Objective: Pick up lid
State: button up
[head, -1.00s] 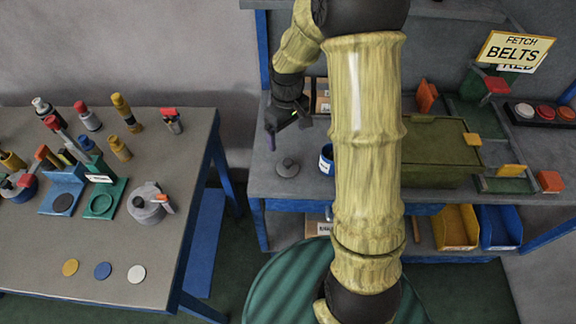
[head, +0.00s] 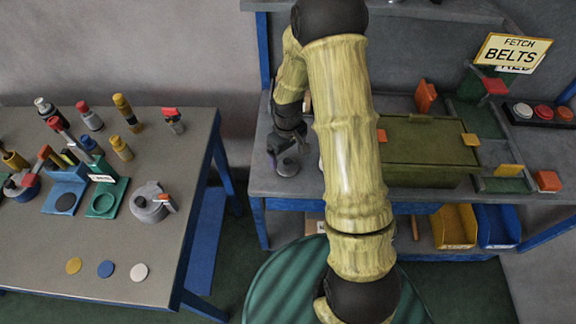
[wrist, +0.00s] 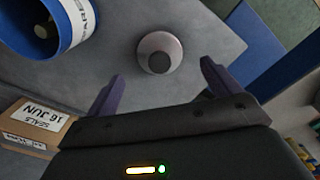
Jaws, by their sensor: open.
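The lid, a grey disc with a round knob, lies on the workbench in the head view (head: 287,169), partly covered by my gripper. In the wrist view the lid (wrist: 174,43) shows its dark-topped knob pointing toward the camera. My gripper (head: 286,148) is just above the lid in the head view. In the wrist view my gripper (wrist: 162,68) has its two purple fingers spread apart, with nothing between them. The lid appears just beyond the fingertips, roughly centred between them. I cannot tell the exact gap.
A blue labelled cup (wrist: 72,38) stands beside the lid, and a labelled cardboard box (wrist: 38,120) is nearby in the wrist view. A green case (head: 425,150) sits to the right on the bench. A cluttered grey table (head: 190,225) stands at left.

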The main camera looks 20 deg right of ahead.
aim_at(287, 160)
jog(key=shift+w+f+p, duration=0.1)
jog(key=shift+f+p, duration=0.55)
jog(key=shift+f, duration=1.75)
jog(key=shift+c, duration=0.2)
jog(key=c, duration=1)
